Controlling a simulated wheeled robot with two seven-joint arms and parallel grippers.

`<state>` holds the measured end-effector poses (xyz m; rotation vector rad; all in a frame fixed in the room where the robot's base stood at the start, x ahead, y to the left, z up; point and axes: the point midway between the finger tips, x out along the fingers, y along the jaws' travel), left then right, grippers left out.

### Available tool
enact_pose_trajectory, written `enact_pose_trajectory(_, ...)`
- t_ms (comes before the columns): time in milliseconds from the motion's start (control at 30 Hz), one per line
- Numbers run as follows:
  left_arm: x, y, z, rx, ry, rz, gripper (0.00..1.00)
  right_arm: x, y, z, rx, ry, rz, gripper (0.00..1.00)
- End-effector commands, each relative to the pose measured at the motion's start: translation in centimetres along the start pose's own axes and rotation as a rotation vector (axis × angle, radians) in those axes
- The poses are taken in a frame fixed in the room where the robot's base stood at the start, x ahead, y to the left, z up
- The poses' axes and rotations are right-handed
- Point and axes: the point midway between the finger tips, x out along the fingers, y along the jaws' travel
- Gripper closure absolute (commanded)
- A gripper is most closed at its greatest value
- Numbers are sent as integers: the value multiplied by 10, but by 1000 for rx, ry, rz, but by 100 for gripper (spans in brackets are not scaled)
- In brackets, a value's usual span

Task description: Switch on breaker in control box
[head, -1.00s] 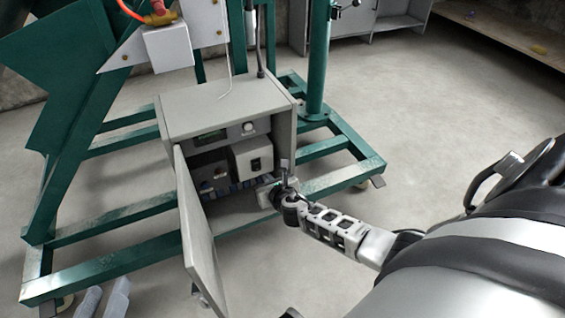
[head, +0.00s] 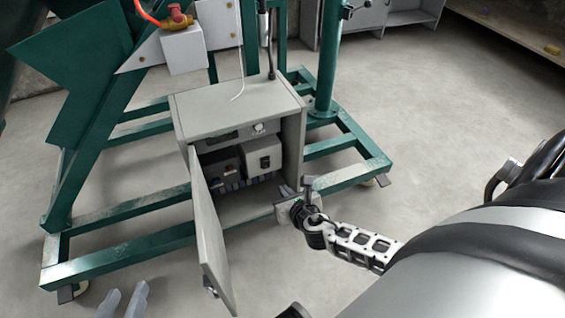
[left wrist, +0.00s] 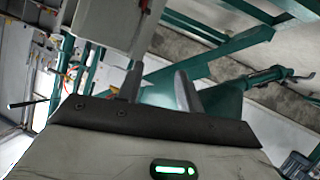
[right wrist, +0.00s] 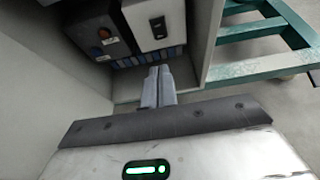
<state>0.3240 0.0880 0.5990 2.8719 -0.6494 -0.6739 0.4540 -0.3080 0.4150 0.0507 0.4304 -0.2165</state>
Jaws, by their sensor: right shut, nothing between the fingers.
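The grey control box (head: 235,102) stands low on a green frame, its door (head: 212,240) swung open. Inside are a pale unit with a black switch (right wrist: 158,27) and a dark unit with a red button (right wrist: 103,34); the pale unit also shows in the head view (head: 263,157). I cannot tell the switch's position. My right gripper (right wrist: 158,75) has its fingers together and empty, at the box's open front, below the units and apart from the switch. My left gripper (left wrist: 158,85) is open and empty; it shows at the lower left of the head view (head: 125,296).
Green frame beams (head: 130,258) surround the box on the floor. A white box with a red-knobbed valve (head: 178,18) and orange hose is above. Blue terminals (right wrist: 150,57) line the bottom of the units. Open floor (head: 430,110) lies to the right.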

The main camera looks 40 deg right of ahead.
Motion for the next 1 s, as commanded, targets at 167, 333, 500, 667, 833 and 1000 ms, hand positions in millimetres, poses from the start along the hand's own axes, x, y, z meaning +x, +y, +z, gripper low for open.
enact_pose_trajectory(167,1,0,-1,-2,20,3,64,3,2,-5,-8,-5,4,100)
enact_pose_trajectory(333,0,4,-8,0,48,13,64,1,-1,-10,-5,-5,-2,100)
enact_pose_trajectory(500,-3,5,-10,7,54,18,64,0,-2,-11,-1,-4,-4,100)
enact_pose_trajectory(667,-4,5,-7,8,46,18,64,1,-1,-11,-2,-4,-4,100)
enact_pose_trajectory(833,-1,4,0,3,48,18,64,14,-1,-12,-1,-5,-4,100)
enact_pose_trajectory(1000,-2,10,-9,-28,119,48,64,46,-1,-14,-1,-7,-5,100)
